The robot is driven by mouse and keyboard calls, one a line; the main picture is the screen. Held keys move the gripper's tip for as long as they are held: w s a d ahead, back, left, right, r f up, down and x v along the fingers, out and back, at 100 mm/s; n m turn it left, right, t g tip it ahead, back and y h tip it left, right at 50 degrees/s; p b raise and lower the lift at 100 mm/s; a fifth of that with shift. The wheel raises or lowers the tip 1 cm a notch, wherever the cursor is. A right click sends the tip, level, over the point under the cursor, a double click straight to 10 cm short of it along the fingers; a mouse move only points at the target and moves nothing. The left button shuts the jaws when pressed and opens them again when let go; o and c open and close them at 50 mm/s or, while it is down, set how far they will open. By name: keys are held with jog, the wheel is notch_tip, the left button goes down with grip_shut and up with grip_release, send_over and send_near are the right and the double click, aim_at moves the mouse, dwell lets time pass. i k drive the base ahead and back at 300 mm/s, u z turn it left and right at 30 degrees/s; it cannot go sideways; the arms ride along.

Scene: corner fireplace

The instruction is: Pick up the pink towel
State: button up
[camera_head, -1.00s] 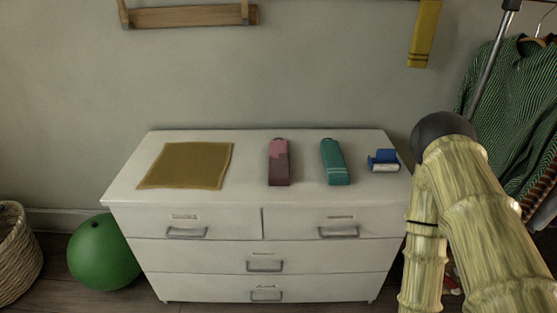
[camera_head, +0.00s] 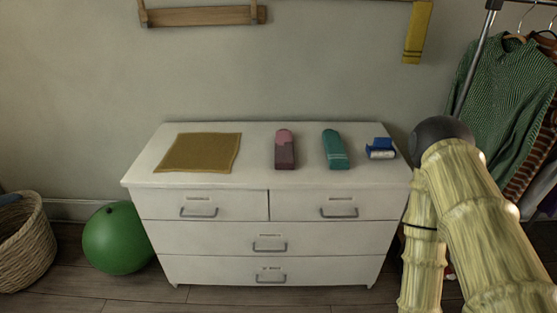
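A pink item with a darker red lower part (camera_head: 285,150), which looks like a folded or rolled towel, lies near the middle of the white dresser top (camera_head: 258,165). It points lengthwise toward the wall and nothing covers it. My arm stands at the right of the picture, in front of the dresser's right end and apart from the pink item. My gripper is out of view, so its fingers cannot be seen.
A teal item (camera_head: 335,150) and a small blue-and-white object (camera_head: 380,149) lie right of the pink one. A mustard cloth (camera_head: 200,153) lies flat at left. A green ball (camera_head: 117,238) and wicker basket (camera_head: 25,243) stand left; a clothes rack (camera_head: 470,65) stands right.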

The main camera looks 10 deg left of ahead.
aim_at(284, 144)
jog(key=z, duration=0.05)
jog(key=k, duration=0.85)
jog(key=u, duration=0.95)
jog(key=i, duration=1.5)
jog(key=z, duration=0.15)
